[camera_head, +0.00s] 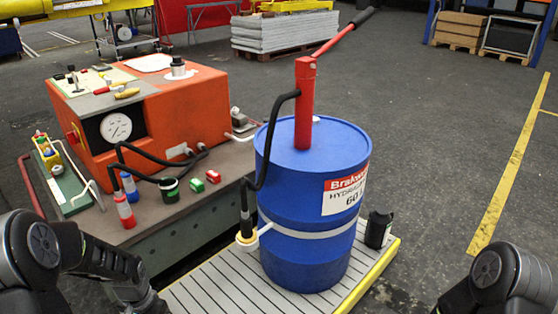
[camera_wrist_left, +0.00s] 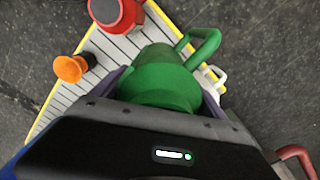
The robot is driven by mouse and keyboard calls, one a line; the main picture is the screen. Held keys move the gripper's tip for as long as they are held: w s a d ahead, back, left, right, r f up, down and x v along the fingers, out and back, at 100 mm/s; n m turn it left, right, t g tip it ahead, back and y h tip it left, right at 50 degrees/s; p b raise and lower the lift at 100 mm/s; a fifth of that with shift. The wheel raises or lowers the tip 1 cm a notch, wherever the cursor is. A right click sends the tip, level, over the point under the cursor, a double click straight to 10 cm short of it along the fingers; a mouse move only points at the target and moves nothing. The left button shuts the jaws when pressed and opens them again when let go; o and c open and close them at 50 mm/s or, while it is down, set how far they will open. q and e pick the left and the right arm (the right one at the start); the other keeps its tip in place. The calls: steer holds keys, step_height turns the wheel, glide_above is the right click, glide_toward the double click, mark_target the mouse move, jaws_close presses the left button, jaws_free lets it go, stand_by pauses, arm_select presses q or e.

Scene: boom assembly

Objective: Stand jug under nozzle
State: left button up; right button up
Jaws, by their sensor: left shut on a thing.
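My left gripper (camera_wrist_left: 166,92) is shut on a green jug (camera_wrist_left: 160,72) in the left wrist view. The jug's loop handle (camera_wrist_left: 206,44) points up and to the right. The jug is seen over the slatted platform; I cannot tell whether it touches it. In the head view the jug and my left gripper are out of sight below the lower edge. A black hose runs down from the red pump to a nozzle (camera_head: 246,224) with a pale yellow collar, beside the blue drum (camera_head: 315,240). My right gripper is not in view; only part of that arm shows.
The slatted platform (camera_head: 212,291) has a yellow edge. A small black container (camera_head: 378,229) stands on it right of the drum. The bench (camera_head: 215,190) with an orange machine (camera_head: 150,110) is at left. A red object (camera_wrist_left: 117,12) and an orange-and-black one (camera_wrist_left: 72,68) lie near the jug.

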arm_select(q)
steer(key=w+d+r+n+b, duration=0.2)
steer(key=w+d+r+n, duration=0.15)
steer(key=w+r, duration=0.5)
steer(key=w+d+r+m+b, duration=0.1)
steer(key=w+d+r+b, duration=0.1)
steer(key=d+r, duration=0.45)
steer(key=w+d+r+m+b, duration=0.1)
steer(key=w+d+r, duration=0.2)
steer(key=d+r, duration=0.3)
step_height(320, 180, up, 23)
steer(key=s+p, duration=0.2)
steer(key=p, duration=3.1)
steer(key=shift+s+d+f, duration=0.2)
steer(key=shift+s+d, duration=0.05)
steer(key=shift+d, duration=0.1)
steer(key=shift+f, duration=0.1)
